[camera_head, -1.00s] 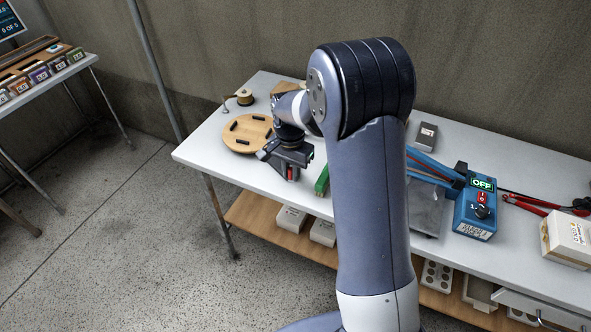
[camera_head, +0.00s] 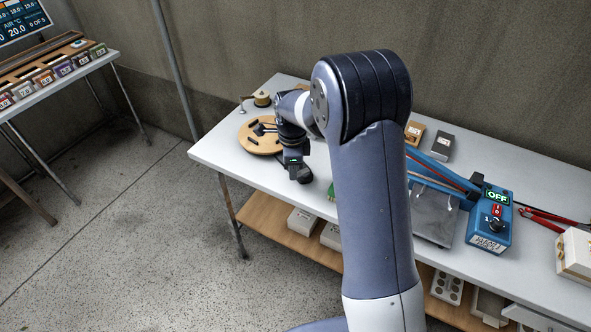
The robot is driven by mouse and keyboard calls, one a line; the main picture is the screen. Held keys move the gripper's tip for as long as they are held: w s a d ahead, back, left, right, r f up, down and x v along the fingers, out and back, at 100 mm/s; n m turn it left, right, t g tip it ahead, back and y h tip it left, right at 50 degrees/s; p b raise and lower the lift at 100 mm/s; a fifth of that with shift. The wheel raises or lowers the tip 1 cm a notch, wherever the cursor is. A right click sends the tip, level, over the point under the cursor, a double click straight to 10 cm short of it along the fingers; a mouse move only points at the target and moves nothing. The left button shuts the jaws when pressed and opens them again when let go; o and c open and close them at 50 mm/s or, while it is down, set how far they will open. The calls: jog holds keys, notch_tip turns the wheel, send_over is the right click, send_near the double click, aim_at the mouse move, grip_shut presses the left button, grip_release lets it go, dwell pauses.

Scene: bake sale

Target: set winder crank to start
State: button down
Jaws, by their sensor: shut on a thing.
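The winder is a round wooden disc (camera_head: 266,148) with dark pegs, lying on the left part of the white bench. My gripper (camera_head: 300,174) is at the disc's front right side, low over the bench and pointing down. It is shut on a small dark part there, which I take to be the winder crank. The crank is mostly hidden by my gripper, so its exact angle cannot be made out. My arm covers the middle of the bench.
A spool (camera_head: 262,98) stands behind the disc. A green piece (camera_head: 331,192) lies right of my gripper, partly behind my arm. A blue sealer (camera_head: 490,222) reading OFF and a white box (camera_head: 575,252) stand to the right. The bench front left (camera_head: 225,165) is clear.

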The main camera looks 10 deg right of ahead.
jog(key=m, duration=0.1)
jog(key=w+m, duration=0.1)
jog(key=m, duration=0.2)
jog(key=shift+w+a+m, duration=0.2)
jog(key=shift+w+m, duration=0.1)
jog(key=shift+w, duration=0.05)
jog(key=shift+w+d+m, duration=0.1)
jog(key=shift+w+m, duration=0.2)
jog(key=shift+m, duration=0.45)
jog(key=shift+w+m, duration=0.25)
jog(key=shift+m, duration=0.5)
jog(key=c, duration=1.4)
grip_release()
jog(key=shift+o, duration=0.2)
notch_tip(320, 180, up, 11)
jog(key=shift+w+f, duration=0.1)
jog(key=shift+f, duration=0.1)
